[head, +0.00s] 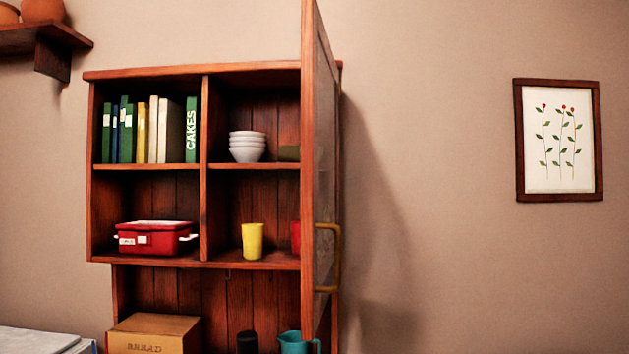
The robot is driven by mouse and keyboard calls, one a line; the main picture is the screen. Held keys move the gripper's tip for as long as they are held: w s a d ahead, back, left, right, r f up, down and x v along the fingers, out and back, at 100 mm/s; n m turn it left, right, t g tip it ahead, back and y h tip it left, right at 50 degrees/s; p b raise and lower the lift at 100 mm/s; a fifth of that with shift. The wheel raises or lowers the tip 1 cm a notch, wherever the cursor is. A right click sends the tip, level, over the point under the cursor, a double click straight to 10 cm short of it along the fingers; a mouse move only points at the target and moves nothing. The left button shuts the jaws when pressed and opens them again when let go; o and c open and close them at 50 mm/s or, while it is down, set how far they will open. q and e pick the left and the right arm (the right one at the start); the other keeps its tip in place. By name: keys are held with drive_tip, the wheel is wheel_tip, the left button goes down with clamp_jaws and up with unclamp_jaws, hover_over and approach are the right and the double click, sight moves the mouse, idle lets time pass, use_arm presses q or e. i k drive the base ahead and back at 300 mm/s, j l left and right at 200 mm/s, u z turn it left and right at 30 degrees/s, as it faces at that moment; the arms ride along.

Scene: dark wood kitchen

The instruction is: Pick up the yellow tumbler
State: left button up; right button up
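The yellow tumbler (252,241) stands upright in the lower right compartment of the wooden wall cabinet (203,216). A red object (295,237) stands to its right, partly hidden behind the open cabinet door (322,170). The front of the tumbler is unobstructed in the head view. Neither of my grippers shows in this view.
The open door juts forward on the right, with a brass handle (336,258). A red pot (153,238) sits in the compartment left of the tumbler. White bowls (247,147) stand above. A bread box (155,335) and teal jug (292,343) are below.

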sight(253, 233)
drive_tip(key=i+j, duration=0.15)
drive_tip(key=j, duration=0.2)
drive_tip(key=i+j+z, duration=0.1)
drive_tip(key=j, duration=0.25)
drive_tip(key=i+j, duration=0.2)
drive_tip(key=j, duration=0.15)
drive_tip(key=i+j+z, duration=0.1)
drive_tip(key=j, duration=0.25)
drive_tip(key=i+j, duration=0.2)
drive_tip(key=j, duration=0.15)
drive_tip(key=z, duration=0.05)
